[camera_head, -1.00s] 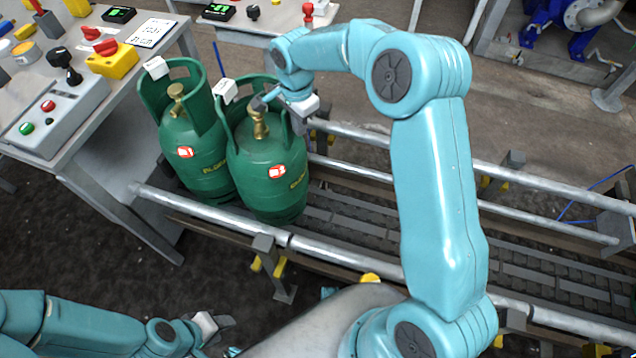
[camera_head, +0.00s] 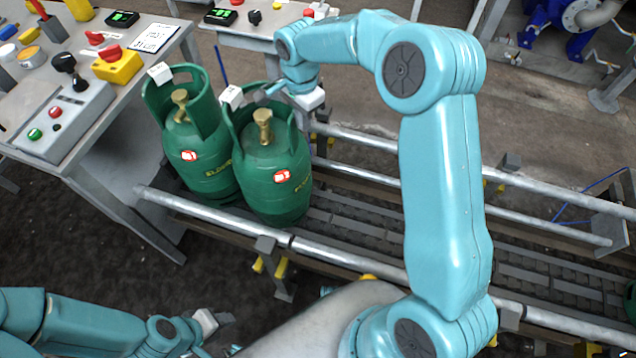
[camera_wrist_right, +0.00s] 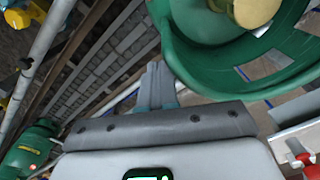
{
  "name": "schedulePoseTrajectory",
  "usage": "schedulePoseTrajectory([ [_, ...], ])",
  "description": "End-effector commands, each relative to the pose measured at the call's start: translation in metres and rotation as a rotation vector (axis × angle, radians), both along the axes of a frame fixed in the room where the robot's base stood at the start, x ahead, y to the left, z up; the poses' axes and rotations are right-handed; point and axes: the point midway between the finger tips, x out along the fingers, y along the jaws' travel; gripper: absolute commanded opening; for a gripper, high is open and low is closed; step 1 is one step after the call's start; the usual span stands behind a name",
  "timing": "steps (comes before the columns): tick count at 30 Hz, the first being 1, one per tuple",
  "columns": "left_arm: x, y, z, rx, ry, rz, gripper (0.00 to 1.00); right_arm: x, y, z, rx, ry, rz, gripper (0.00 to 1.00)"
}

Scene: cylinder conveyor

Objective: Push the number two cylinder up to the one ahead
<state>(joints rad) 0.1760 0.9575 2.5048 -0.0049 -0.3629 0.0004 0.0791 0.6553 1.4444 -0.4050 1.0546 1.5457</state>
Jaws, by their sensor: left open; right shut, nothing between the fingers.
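Two green gas cylinders stand upright side by side on the conveyor (camera_head: 365,232) in the head view: a left one (camera_head: 205,165) and a right one (camera_head: 268,190). Each has a brass valve inside its collar; I cannot read which is number two. My right gripper (camera_head: 270,94) is shut and empty, at the upper rim of the right cylinder's collar. In the right wrist view its closed fingers (camera_wrist_right: 157,85) are beside a green collar (camera_wrist_right: 215,65); contact is unclear. My left gripper (camera_head: 222,320) is open, low and in front of the conveyor, away from the cylinders.
Another green cylinder (camera_head: 630,300) is partly cut off at the right edge; a cylinder (camera_wrist_right: 30,150) also shows in the right wrist view. Metal rails (camera_head: 350,260) flank the conveyor. A table (camera_head: 100,140) with a control box (camera_head: 60,120) stands at the left.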

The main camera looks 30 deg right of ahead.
Motion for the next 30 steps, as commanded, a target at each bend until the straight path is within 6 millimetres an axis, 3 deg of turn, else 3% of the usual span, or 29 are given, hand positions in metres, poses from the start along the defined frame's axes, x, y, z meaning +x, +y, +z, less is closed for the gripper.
schedulePoseTrajectory([
  [3, 0.0, 0.0, 0.014, 0.0, 0.0, 0.0, 0.43, 0.001, 0.0, 0.019, 0.001, -0.004, 0.0, 0.0],
  [15, 0.0, 0.0, 0.044, 0.0, 0.0, 0.0, 0.43, 0.001, 0.0, 0.06, 0.001, -0.005, 0.0, 0.0],
  [30, 0.0, 0.0, 0.042, 0.0, 0.0, 0.0, 0.43, 0.001, 0.0, 0.06, 0.001, -0.005, 0.0, 0.0],
])
